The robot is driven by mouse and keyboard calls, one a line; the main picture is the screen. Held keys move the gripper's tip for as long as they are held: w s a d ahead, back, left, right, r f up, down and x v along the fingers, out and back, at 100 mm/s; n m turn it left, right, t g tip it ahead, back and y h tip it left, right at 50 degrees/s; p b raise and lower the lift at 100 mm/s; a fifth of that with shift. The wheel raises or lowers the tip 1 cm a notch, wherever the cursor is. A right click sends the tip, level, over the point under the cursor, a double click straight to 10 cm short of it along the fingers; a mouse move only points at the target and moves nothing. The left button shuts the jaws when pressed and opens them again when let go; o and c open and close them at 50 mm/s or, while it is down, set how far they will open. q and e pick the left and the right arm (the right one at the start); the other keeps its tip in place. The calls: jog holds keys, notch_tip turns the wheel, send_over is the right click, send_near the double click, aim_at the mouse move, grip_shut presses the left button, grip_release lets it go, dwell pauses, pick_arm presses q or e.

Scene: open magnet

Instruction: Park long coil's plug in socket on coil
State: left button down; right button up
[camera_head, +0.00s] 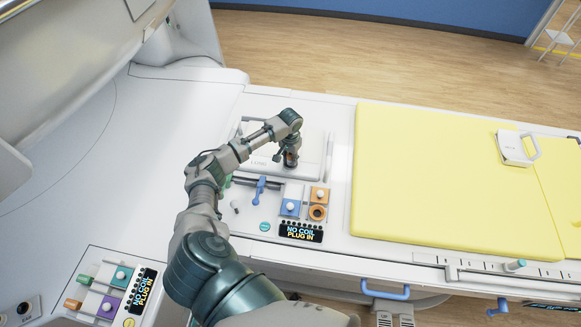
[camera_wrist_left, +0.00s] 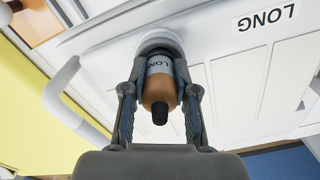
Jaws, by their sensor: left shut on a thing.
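The long coil (camera_head: 246,169) is a flat white panel lettered "LONG", lying on the white table end left of the yellow mat. It also fills the background of the left wrist view (camera_wrist_left: 225,70). My left gripper (camera_head: 290,158) is over the coil's right part, shut on the orange-brown plug (camera_wrist_left: 160,88), which bears the letters "LON". The plug's far end meets a round white socket (camera_wrist_left: 158,42) on the coil. The fingers flank the plug, and I cannot tell how deep it sits. My right gripper is not in view.
Blue (camera_head: 290,207) and orange (camera_head: 318,212) table sockets stand near a display (camera_head: 301,232) reading "NO COIL PLUG IN". A second panel (camera_head: 107,292) with a like display is at lower left. A white handled piece (camera_head: 513,148) lies on the yellow mat (camera_head: 430,190).

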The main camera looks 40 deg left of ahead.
pick_arm(q)
jog(key=shift+f, duration=0.15)
jog(key=c, duration=0.8)
grip_release()
jog(key=shift+r, duration=0.3)
notch_tip(320, 180, up, 11)
jog(key=shift+a+r, duration=0.1)
jog(key=shift+r, duration=0.05)
